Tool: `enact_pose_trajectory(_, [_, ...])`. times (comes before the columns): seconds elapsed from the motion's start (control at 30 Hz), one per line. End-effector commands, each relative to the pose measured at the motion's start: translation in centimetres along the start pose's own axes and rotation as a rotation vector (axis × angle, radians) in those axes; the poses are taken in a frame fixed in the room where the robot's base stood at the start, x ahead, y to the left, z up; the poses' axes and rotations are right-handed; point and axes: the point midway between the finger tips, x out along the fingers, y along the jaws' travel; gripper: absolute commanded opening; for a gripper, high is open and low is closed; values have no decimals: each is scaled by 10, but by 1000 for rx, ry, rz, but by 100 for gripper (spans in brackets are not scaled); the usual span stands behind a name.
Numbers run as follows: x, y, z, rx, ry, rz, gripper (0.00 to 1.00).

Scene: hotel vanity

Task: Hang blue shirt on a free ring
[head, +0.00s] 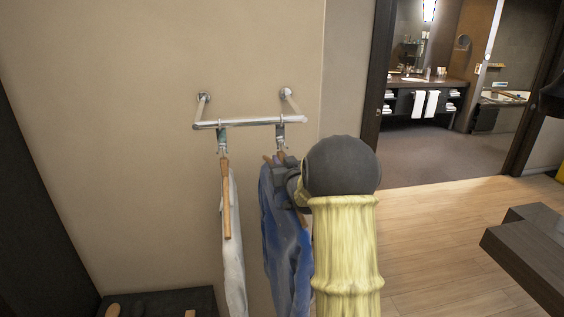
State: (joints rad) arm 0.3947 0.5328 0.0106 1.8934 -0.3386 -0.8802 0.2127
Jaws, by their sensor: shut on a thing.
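A metal wall rail (245,123) carries a left ring (222,142) and a right ring (281,138). A white shirt (233,255) on a wooden hanger hangs below the left ring. The blue shirt (285,255) is on a wooden hanger (282,157) just below the right ring. My gripper (291,178) is shut on the blue shirt's hanger, near its top, and comes in from the right. My dark wrist and yellow arm hide part of the shirt. I cannot tell whether the hanger sits in the right ring or is only close to it.
The beige wall is bare around the rail. A dark bench or shelf (160,301) with wooden pieces stands at the lower left. A dark table (535,250) juts in at the right. Open wooden floor lies between, with a bathroom doorway behind.

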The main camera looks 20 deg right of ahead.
Motion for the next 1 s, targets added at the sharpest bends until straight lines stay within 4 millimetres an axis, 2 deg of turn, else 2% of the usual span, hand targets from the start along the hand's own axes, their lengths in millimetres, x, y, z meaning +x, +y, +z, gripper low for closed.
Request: enact_pose_trajectory(1.0, [0, 0, 5, 0, 3, 0, 0])
